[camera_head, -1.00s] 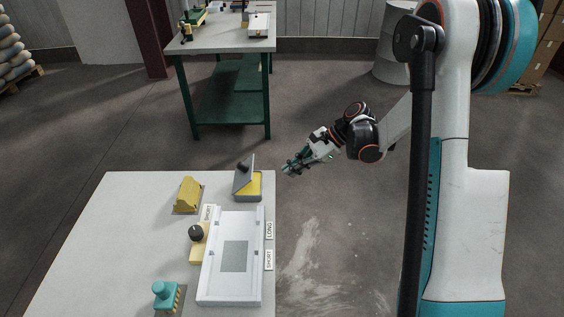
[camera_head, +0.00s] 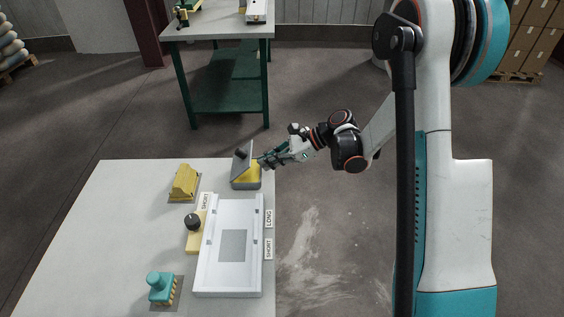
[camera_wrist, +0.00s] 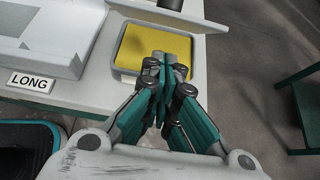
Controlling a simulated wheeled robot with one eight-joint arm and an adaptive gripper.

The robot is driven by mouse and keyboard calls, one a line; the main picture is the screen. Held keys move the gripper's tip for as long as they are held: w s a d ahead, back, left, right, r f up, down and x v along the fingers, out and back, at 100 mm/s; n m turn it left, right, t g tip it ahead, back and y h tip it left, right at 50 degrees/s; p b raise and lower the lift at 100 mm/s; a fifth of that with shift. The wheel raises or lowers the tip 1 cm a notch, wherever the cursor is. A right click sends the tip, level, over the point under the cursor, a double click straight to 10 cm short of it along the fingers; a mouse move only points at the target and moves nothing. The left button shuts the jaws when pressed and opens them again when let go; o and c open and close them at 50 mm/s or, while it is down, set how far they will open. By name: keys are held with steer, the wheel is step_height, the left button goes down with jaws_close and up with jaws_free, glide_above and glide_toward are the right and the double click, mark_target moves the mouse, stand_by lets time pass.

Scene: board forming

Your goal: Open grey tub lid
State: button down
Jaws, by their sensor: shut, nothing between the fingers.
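The grey tub (camera_head: 245,183) stands at the far right corner of the near table, with yellow contents. Its grey lid (camera_head: 241,153) is tilted up on the tub's far left side, with a dark knob on it. In the wrist view the tub's yellow inside (camera_wrist: 150,48) shows, and the lid (camera_wrist: 180,8) is only partly in view at the top edge. My gripper (camera_head: 264,162) is shut and empty, with its fingertips at the tub's right side by the lid. In the wrist view my gripper (camera_wrist: 165,62) overlaps the tub's near edge; whether it touches the lid is unclear.
A white tray (camera_head: 200,288) with a grey patch lies in front of the tub. A yellow block (camera_head: 185,182), a black-knobbed tool (camera_head: 193,222) and a teal-handled tool (camera_head: 160,285) stand to the left. Open floor is right.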

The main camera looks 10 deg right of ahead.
steer(key=shift+a+r, duration=0.9)
steer(key=shift+r, duration=0.1)
steer(key=shift+a+r+h+p, duration=0.15)
steer(key=shift+r+h+p, duration=0.15)
